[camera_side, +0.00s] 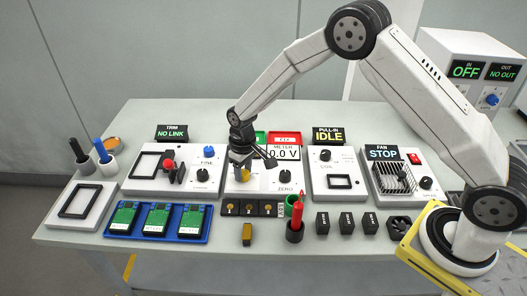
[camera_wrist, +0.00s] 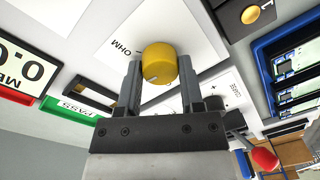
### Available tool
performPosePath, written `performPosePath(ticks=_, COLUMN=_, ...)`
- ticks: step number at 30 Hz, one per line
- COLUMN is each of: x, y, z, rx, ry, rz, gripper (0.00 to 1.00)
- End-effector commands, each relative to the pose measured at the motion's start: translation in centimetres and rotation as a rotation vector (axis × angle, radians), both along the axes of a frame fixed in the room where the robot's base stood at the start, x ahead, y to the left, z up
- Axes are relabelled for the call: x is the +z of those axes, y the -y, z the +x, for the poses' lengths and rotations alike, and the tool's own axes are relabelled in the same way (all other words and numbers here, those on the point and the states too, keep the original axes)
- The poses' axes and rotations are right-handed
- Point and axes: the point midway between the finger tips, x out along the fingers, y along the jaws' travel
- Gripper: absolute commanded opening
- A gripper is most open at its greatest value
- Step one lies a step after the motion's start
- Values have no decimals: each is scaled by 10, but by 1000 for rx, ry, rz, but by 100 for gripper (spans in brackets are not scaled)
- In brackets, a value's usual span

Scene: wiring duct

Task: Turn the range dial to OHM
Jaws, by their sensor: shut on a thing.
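The yellow range dial (camera_wrist: 158,62) stands on the white meter panel, with the label OHM (camera_wrist: 121,47) printed to its left in the wrist view. In the side view the dial (camera_side: 243,176) is mostly hidden by my gripper (camera_side: 242,168). In the wrist view my gripper (camera_wrist: 160,74) has a finger on each side of the dial and is shut on it. I cannot clearly tell where the dial's pointer aims. The meter display (camera_side: 284,153) reads 0.0 V; part of this display (camera_wrist: 18,70) also shows in the wrist view.
The trim panel with its red knob (camera_side: 168,163) stands left of the meter. The pull-in panel (camera_side: 338,168) stands to the right. A blue tray (camera_side: 204,237) of green boards and a red probe (camera_side: 297,210) in a dark holder are in front.

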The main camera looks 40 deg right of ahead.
Motion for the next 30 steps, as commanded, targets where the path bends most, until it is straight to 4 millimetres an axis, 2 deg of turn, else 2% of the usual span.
performPosePath(ticks=21, x=1, y=1, z=-1, rx=-673, ry=-1, rz=-1, gripper=0)
performPosePath(ticks=30, x=1, y=1, z=-1, rx=-870, ry=1, rz=0, gripper=0)
